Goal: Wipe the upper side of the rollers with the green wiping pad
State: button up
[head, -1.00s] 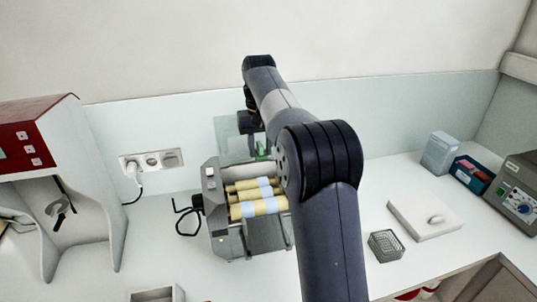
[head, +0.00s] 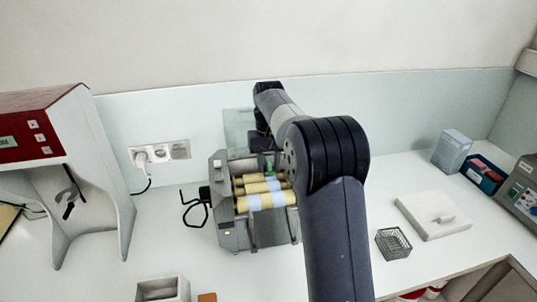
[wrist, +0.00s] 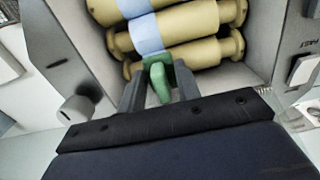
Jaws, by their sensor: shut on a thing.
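The rollers (head: 284,199) are yellow with pale blue bands and lie side by side in a grey mill (head: 225,225). They also fill the top of the wrist view (wrist: 196,22). My gripper (wrist: 158,88) is shut on the green wiping pad (wrist: 158,80), which sits between its two grey fingers. In the head view my arm hides the mill's right side and most of the gripper.
A clear panel (head: 238,127) stands behind the mill. A red and white machine (head: 85,150) stands left, and a wall socket (head: 160,152) with a plug is between. A wire basket (head: 393,243) and white slab (head: 433,216) lie right. A grey open box (head: 162,289) is in front.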

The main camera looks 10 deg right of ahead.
jog(key=b, duration=0.4)
send_near(276, 196)
jog(key=shift+f, duration=2.6)
jog(key=shift+f, duration=0.55)
